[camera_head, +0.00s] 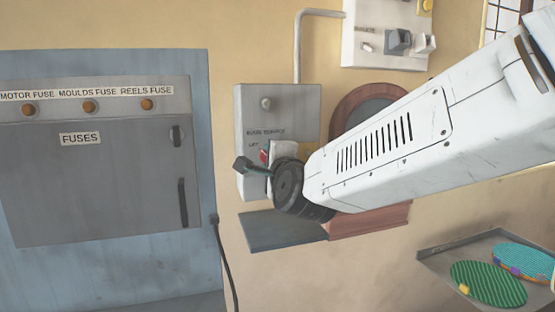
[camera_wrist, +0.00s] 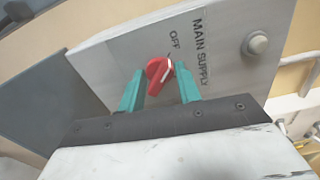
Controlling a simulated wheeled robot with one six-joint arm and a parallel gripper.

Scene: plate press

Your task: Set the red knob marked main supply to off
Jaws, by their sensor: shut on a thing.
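The red knob (camera_wrist: 159,76) is on the face of a grey box, below the printed words MAIN SUPPLY and OFF in the wrist view. A pale mark on its upper end lies near the OFF word; its exact setting is hard to tell. My gripper (camera_wrist: 161,71) has one teal finger on each side of the knob and is shut on it. In the head view a small part of the red knob (camera_head: 264,156) shows beside my gripper (camera_head: 260,163); my wrist hides much of the lower box face.
A fuse cabinet (camera_head: 100,190) stands left. A tray (camera_head: 440,262) with patterned plates is at lower right.

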